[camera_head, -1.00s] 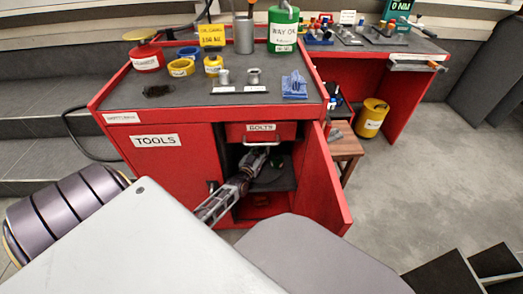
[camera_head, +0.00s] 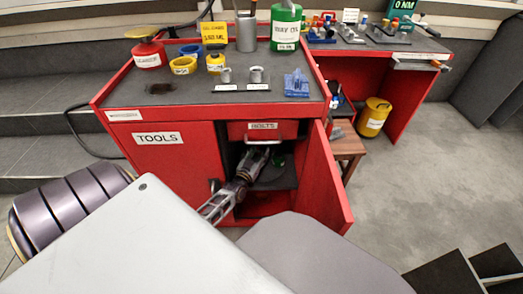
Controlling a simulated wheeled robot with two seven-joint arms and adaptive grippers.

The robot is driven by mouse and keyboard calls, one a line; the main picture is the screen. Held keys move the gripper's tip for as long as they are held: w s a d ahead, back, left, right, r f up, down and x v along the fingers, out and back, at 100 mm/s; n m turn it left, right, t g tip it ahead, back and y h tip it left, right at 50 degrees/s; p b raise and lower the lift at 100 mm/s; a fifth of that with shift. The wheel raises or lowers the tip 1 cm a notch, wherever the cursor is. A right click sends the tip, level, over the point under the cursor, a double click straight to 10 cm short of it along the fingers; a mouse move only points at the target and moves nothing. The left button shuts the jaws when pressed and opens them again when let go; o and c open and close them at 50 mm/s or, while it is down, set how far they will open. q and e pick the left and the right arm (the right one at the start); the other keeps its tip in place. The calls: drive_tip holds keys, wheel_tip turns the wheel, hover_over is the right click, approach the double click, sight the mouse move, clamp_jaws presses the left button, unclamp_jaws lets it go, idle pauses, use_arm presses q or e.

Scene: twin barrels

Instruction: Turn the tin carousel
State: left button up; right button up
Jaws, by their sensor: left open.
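My left gripper (camera_head: 262,154) reaches into the open right-hand compartment of the red cabinet (camera_head: 165,165), below the drawer labelled BOLTS. It is open, and its fingertips are small and dark against the shadow. A small green thing (camera_head: 279,161), possibly a tin, shows just right of the gripper above the dark inner shelf (camera_head: 278,180). I cannot make out a whole tin carousel; the drawer, the gripper and the shadow hide much of the compartment. Whether the gripper touches anything cannot be told. My right gripper is not in view.
The cabinet door (camera_head: 325,175) stands open to the right of the gripper. The BOLTS drawer (camera_head: 262,131) and its handle are close above. Cups, tape rings and a green can (camera_head: 286,28) stand on top. A wooden stool (camera_head: 347,147) and yellow can (camera_head: 373,118) are farther right.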

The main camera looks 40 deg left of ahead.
use_arm(q)
drive_tip(key=v, duration=0.8)
drive_tip(key=shift+s, duration=0.2)
idle(0.4)
